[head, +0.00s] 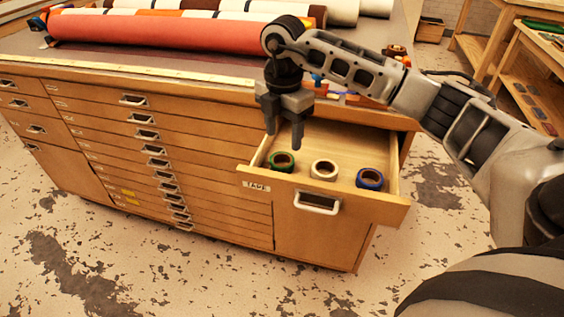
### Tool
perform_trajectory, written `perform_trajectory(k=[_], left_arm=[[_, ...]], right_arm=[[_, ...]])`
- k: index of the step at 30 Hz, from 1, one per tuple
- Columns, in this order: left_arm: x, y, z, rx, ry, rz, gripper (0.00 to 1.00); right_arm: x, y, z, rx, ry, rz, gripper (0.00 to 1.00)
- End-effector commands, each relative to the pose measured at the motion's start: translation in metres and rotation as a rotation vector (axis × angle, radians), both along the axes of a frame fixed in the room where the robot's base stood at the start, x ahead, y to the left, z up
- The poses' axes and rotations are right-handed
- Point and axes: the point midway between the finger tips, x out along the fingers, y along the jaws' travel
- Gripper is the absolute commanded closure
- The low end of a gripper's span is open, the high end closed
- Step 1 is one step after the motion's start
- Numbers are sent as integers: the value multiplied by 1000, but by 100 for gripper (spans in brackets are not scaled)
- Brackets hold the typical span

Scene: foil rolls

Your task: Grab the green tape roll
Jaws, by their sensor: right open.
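The green tape roll (281,161) lies flat at the left in the open drawer (345,141) with the "TAPE" label. A white tape roll (324,169) lies in the middle of the drawer and a blue tape roll (369,179) at the right. My right gripper (284,143) points down above the green roll, with its fingertips apart and nothing seen between them. In the picture the tips end just over the roll's far side; I cannot tell whether they touch it. My left gripper is not in view.
The wooden cabinet (100,125) has several closed drawers. Large foil rolls, an orange one (150,32) in front, lie on its top. The drawer's front (345,207) and side walls stand around the tape rolls. Wooden shelves (510,50) stand at the back right.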

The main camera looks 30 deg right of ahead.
Motion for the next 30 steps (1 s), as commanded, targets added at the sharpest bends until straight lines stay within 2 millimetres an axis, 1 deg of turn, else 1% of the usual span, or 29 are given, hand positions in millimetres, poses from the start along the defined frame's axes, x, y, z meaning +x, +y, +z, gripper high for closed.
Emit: perform_trajectory(k=[1,3,8,15,18,21,26,29,30], left_arm=[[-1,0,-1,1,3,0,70],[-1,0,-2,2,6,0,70],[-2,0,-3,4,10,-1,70],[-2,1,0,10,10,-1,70],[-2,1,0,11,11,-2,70],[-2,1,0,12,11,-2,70],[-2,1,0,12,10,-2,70],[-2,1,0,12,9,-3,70],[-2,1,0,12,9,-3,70]], right_arm=[[0,0,-7,0,2,-1,44],[0,0,-14,0,0,-1,44],[0,0,-23,2,0,0,44],[1,1,-58,3,2,2,44],[1,1,-68,1,0,1,44],[2,1,-71,1,-2,1,44],[2,1,-71,1,-2,1,44],[2,1,-71,1,-2,1,69],[2,1,-71,2,-1,1,73]])
